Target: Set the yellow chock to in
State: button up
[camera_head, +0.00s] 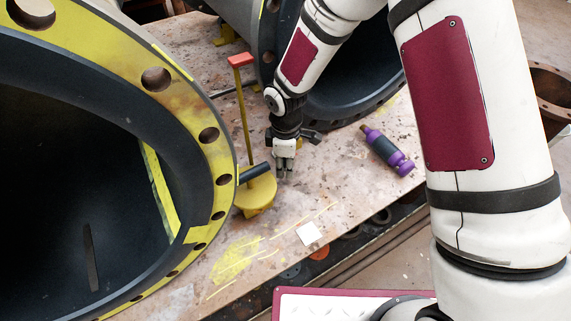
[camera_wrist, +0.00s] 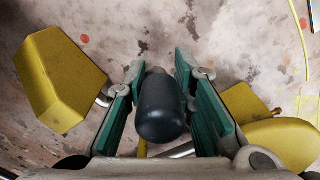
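The yellow chock (camera_head: 257,197) sits on the worktop beside the rim of the large left pipe. A black handle (camera_head: 254,172) sticks out above it, and a thin yellow rod with an orange-red top (camera_head: 240,60) rises there. My gripper (camera_head: 284,172) points down just right of the handle. In the wrist view, a black rounded handle (camera_wrist: 161,108) lies between the green finger pads, with narrow gaps at its sides; firm contact does not show. A yellow block (camera_wrist: 60,78) is at left and yellow parts (camera_wrist: 280,140) at right; I cannot tell how they join.
The large yellow-flanged pipe (camera_head: 185,85) fills the left, and a second dark-lined pipe (camera_head: 345,85) lies behind my gripper. A purple bottle-like object (camera_head: 387,151) and a white square (camera_head: 309,233) lie on the worktop (camera_head: 335,180). Bare surface lies between them.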

grip_shut()
jog(key=shift+w+d, duration=0.6)
jog(key=shift+d, duration=0.3)
jog(key=shift+w+d, duration=0.65)
jog(key=shift+d, duration=0.2)
jog(key=shift+w+d, duration=0.6)
jog(key=shift+d, duration=0.3)
jog(key=o, duration=0.9)
grip_release()
jog(key=shift+d, duration=0.1)
jog(key=shift+c, duration=0.2)
jog(key=shift+r, duration=0.1)
notch_tip(320, 180, up, 12)
